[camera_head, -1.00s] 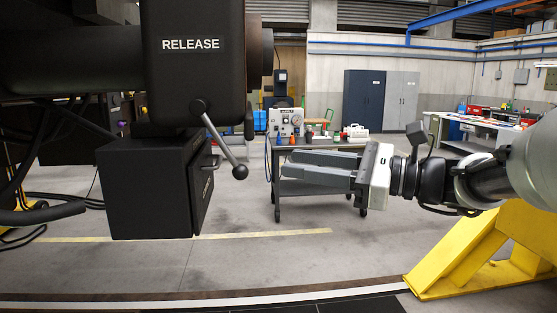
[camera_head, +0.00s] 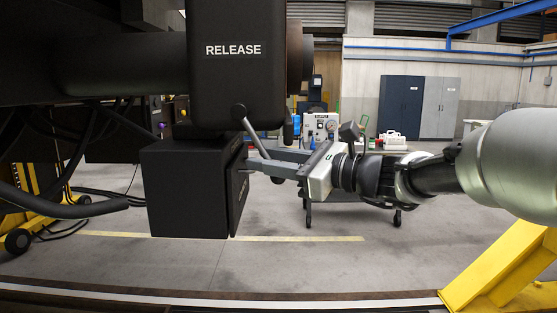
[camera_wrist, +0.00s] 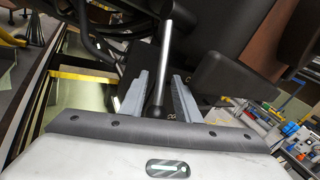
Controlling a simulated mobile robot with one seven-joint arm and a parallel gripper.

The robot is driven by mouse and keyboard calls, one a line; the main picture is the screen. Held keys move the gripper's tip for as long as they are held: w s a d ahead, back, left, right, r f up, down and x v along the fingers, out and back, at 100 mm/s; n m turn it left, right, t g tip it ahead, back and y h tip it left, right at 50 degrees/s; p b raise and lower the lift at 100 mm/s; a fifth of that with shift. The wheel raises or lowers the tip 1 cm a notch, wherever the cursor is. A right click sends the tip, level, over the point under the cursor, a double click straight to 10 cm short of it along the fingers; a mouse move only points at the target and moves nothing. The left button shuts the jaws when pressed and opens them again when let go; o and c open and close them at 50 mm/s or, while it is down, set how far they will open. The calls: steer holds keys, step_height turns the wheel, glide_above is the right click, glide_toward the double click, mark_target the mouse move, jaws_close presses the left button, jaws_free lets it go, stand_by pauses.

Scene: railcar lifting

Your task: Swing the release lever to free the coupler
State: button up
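The release lever (camera_head: 254,135) is a metal rod hanging slanted down to the right from a dark pivot on the black coupler housing (camera_head: 238,70) marked RELEASE. My gripper (camera_head: 262,160) reaches in from the right, its fingers at the lever's lower end. In the wrist view, the lever's rod (camera_wrist: 166,50) runs down between the fingers of my gripper (camera_wrist: 160,77), and its dark ball knob (camera_wrist: 156,108) sits between them near the palm. The fingers are apart, with narrow gaps beside the knob. The head view hides the knob behind the fingers.
A black box (camera_head: 188,190) hangs under the housing, close to the fingertips. Hoses (camera_head: 60,208) hang at the left. A cart (camera_head: 308,200) stands behind my gripper. A yellow stand (camera_head: 505,270) is at the lower right. Open floor lies between.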

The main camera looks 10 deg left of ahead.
jaws_close()
